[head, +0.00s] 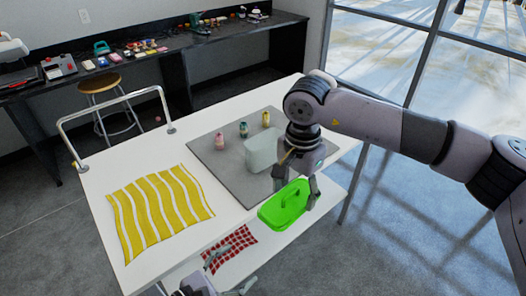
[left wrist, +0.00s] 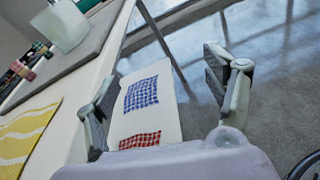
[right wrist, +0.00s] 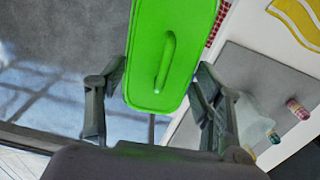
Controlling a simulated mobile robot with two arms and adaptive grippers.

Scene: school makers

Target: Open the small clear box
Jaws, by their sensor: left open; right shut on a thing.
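The small clear box (head: 261,154) stands on the grey mat, pale and translucent, with no green lid on it. It also shows at the top of the left wrist view (left wrist: 66,24). My right gripper (head: 298,190) is shut on the green lid (head: 284,207) and holds it off the box, beyond the table's front edge. In the right wrist view the lid (right wrist: 175,45), with its raised handle, sits between the fingers, its near end close to them. My left gripper (left wrist: 158,88) is open and empty, low at the front of the table.
The grey mat (head: 215,155) also bears several small bottles (head: 243,130). A yellow striped cloth (head: 160,212) lies on the white table. Below, a shelf holds a red checked cloth (head: 230,247) and a blue checked cloth (left wrist: 142,94). A metal rail (head: 100,105) rises at the table's left side.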

